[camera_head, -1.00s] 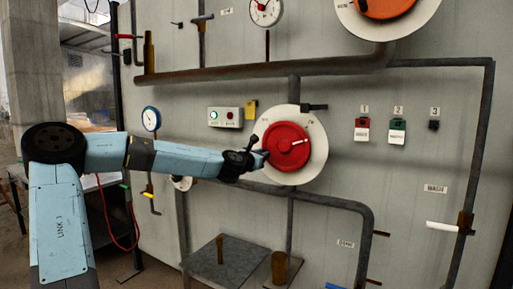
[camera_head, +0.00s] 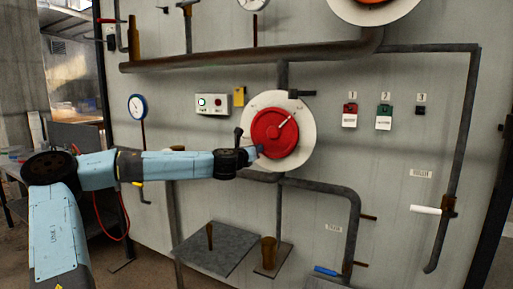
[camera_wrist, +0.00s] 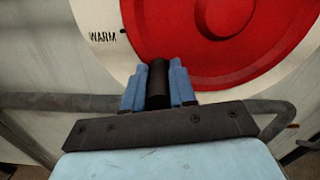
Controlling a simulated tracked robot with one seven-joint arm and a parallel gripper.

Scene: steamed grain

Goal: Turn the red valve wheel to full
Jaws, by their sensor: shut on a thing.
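The red valve wheel (camera_head: 272,140) sits on a round white plate (camera_head: 305,140) in the middle of the wall panel. A pale pointer line on it points up and to the right in the head view. My gripper (camera_head: 259,152) is at the wheel's lower left edge. In the wrist view, the blue fingers of my gripper (camera_wrist: 158,88) are shut around a dark upright grip (camera_wrist: 158,84) at the rim of the red wheel (camera_wrist: 215,35). The word WARM and a black tick show on the white plate (camera_wrist: 100,20). Other plate marks are too small to read.
A pipe (camera_head: 325,186) runs below the wheel and another pipe (camera_head: 250,55) above it. A two-button box (camera_head: 212,104) is at the left, with a blue-rimmed gauge (camera_head: 137,107) beyond. Tagged switches (camera_head: 350,116) are at the right. A grey shelf (camera_head: 217,248) juts out below.

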